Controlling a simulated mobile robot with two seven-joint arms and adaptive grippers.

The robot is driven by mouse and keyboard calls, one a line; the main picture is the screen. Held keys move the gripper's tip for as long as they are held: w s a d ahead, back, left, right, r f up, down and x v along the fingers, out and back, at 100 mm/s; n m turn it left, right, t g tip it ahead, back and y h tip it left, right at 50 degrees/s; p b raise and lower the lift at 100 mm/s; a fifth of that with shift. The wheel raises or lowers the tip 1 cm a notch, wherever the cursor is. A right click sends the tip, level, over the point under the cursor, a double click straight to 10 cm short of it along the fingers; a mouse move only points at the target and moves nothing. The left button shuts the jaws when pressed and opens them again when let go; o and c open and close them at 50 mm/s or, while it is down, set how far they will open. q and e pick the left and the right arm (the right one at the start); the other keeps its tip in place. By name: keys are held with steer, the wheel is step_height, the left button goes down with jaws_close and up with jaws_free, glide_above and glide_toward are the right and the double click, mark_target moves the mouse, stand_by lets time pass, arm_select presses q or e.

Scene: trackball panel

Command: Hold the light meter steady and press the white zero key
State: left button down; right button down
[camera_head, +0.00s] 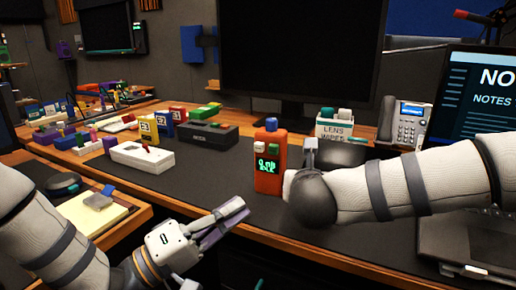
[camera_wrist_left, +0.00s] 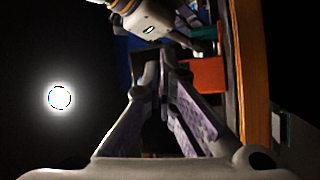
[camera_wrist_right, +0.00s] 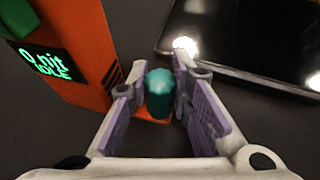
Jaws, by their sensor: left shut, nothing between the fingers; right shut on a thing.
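The light meter (camera_head: 268,170) is an orange upright block with a blue top, standing on the dark desk mat. Its front has a white key (camera_head: 260,149), a green key (camera_head: 274,149) and a lit green display, which reads IDLE in the right wrist view (camera_wrist_right: 48,62). My right gripper (camera_wrist_right: 160,92) is shut on a teal grip at the meter's side, low near an orange foot; in the head view my right arm hides this. My left gripper (camera_head: 238,209) is shut and empty, in front of the desk edge, lower left of the meter and apart from it.
A grey-white box (camera_head: 142,156) and a dark box (camera_head: 208,135) stand left of the meter. A lens wipes box (camera_head: 334,128) and a phone (camera_head: 403,125) stand behind my right arm. The mat between the white box and the meter is clear.

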arm_select(q)
step_height(320, 180, up, 6)
steer(key=h, duration=0.1)
steer(key=m+g+h, duration=0.1)
steer(key=shift+s+a+f+h, duration=0.1)
steer(key=shift+f+h, duration=0.05)
steer(key=shift+h, duration=0.25)
glide_toward(270, 147)
steer(key=shift+w+d+r, duration=0.2)
steer(key=shift+d+r, duration=0.25)
steer(key=shift+d, duration=0.25)
steer(key=shift+w+d+r, duration=0.2)
steer(key=shift+d+r, duration=0.25)
steer(key=shift+d, duration=0.25)
steer(key=shift+w+d+r, duration=0.15)
steer(key=shift+d+r, duration=0.35)
steer(key=shift+d, duration=0.2)
steer(key=shift+w+d, duration=0.1)
steer(key=shift+w, duration=0.3)
steer(key=shift+w+d, duration=0.15)
steer(key=shift+w, duration=0.3)
steer(key=shift+s, duration=0.1)
steer(key=shift+s+a, duration=0.3)
steer(key=shift+s, duration=0.45)
